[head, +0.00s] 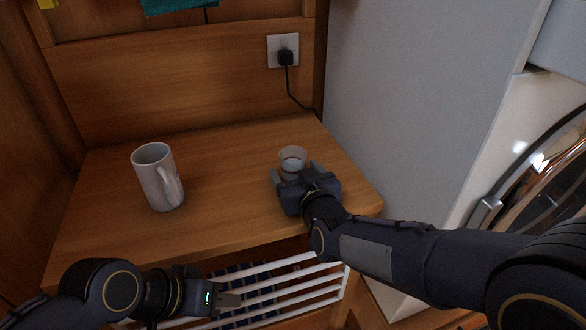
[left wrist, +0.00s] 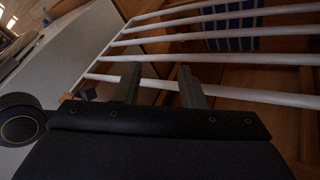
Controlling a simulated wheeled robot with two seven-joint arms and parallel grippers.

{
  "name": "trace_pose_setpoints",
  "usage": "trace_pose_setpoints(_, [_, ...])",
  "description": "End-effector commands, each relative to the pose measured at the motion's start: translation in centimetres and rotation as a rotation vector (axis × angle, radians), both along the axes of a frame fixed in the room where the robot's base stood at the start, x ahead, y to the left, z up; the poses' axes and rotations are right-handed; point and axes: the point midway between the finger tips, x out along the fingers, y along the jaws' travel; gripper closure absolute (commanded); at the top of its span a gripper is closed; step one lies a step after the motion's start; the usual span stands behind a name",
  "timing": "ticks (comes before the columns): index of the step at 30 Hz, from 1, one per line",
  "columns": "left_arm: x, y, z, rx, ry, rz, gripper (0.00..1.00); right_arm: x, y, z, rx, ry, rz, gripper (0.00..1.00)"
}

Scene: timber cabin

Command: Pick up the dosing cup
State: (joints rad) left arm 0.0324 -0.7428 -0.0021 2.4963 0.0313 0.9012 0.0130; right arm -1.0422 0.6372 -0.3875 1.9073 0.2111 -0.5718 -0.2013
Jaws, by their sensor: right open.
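The dosing cup (head: 292,158) is a small clear cup standing upright on the wooden worktop (head: 225,170). My right gripper (head: 294,171) is open at the cup's near side, with one finger to the left and one to the right. The gripper body hides the cup's lower near part, and I cannot tell whether the fingers touch it. My left gripper (head: 238,300) is empty, low in front of the worktop by the white rails. In the left wrist view its fingers (left wrist: 158,72) stand apart with nothing between them.
A white mug (head: 155,182) stands on the left of the worktop, its handle toward the right. White rails (head: 290,280) run below the front edge. A black plug (head: 285,57) and cable are on the back wall. A grey panel (head: 415,90) bounds the right side.

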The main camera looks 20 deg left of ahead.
Motion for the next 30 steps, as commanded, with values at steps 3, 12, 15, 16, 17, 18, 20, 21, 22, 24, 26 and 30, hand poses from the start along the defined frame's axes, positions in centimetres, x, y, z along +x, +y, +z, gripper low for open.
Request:
trace_pose_setpoints(3, [0.0,-0.01,0.01,0.0,0.0,0.0,0.64,0.06,0.01,0.02,0.0,0.0,0.0,0.26])
trace_pose_setpoints(12, [0.0,-0.01,0.01,0.0,0.0,0.0,0.64,0.03,0.0,0.02,0.0,0.001,0.0,0.53])
trace_pose_setpoints(15, [0.0,-0.01,0.01,0.0,0.0,0.0,0.64,0.02,-0.01,0.02,0.0,0.001,0.0,0.66])
trace_pose_setpoints(16, [0.0,-0.01,0.01,0.0,0.0,0.0,0.64,0.02,-0.01,0.02,0.0,0.001,0.0,0.7])
trace_pose_setpoints(17, [0.0,-0.01,0.01,0.0,0.0,0.0,0.64,0.02,-0.01,0.02,0.0,0.001,0.0,0.74])
trace_pose_setpoints(18, [0.0,-0.01,0.01,0.0,0.0,0.0,0.64,0.02,-0.01,0.02,0.0,0.001,0.0,0.75])
trace_pose_setpoints(20, [0.0,-0.01,0.01,0.0,0.0,0.0,0.64,0.02,0.0,0.05,0.001,0.001,0.0,0.76])
trace_pose_setpoints(21, [0.0,-0.01,0.01,0.0,0.0,0.0,0.64,0.02,0.0,0.05,0.001,0.001,0.0,0.76])
trace_pose_setpoints(22, [0.0,-0.01,0.01,0.0,0.0,0.0,0.64,0.02,0.0,0.05,0.001,0.001,0.0,0.76])
trace_pose_setpoints(24, [0.0,-0.01,0.01,0.0,0.0,0.0,0.64,0.02,0.0,0.05,0.001,0.001,0.0,0.76])
trace_pose_setpoints(26, [-0.01,0.0,0.02,0.0,0.0,0.0,0.64,0.02,0.0,0.07,0.001,0.001,0.0,0.76])
trace_pose_setpoints(30, [0.0,0.0,0.11,0.0,0.0,0.0,0.64,0.02,0.0,0.27,0.001,0.001,0.0,0.76])
